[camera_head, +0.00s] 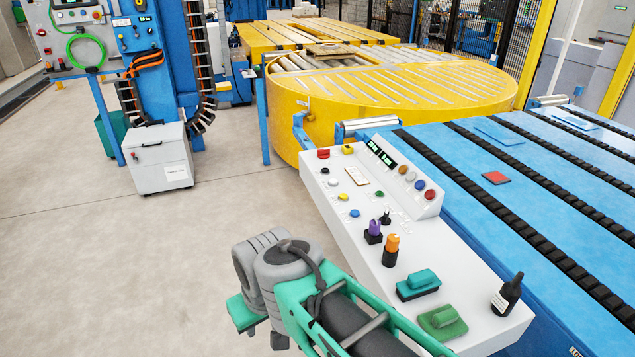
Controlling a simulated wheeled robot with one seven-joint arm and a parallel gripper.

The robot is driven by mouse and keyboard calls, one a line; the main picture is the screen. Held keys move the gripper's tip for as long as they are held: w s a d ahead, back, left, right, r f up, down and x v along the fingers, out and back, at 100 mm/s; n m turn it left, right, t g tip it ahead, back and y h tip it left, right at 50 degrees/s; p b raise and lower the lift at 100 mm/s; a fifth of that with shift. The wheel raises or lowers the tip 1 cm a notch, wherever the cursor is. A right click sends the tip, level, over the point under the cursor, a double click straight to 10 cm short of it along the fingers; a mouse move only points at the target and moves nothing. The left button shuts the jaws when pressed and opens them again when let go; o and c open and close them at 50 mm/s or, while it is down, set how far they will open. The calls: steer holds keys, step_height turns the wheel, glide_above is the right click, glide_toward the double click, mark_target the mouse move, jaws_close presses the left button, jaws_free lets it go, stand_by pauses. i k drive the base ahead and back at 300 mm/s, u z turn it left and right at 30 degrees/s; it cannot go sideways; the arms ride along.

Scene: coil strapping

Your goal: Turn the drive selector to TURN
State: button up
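A white sloped control panel (352,217) stands at the front edge of the blue conveyor and carries the controls. Several upright knobs stand on it: a small black one (384,217), a purple one (374,229) on a black base and an orange one (391,244) on a black base. The labels are too small to read, so I cannot tell which knob is the drive selector or where it points. My arm (330,305), in grey and teal, reaches in from the bottom, left of the panel's near end. I cannot see my gripper's fingers; nothing visible touches the knobs.
Coloured buttons and lit displays (380,153) are farther up. A yellow turntable (400,90) is behind. The floor at left is clear up to a white cabinet (158,160).

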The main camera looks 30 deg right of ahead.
mark_target(385, 221)
steer(key=z, duration=0.35)
steer(key=i, duration=2.2)
steer(key=z, duration=0.6)
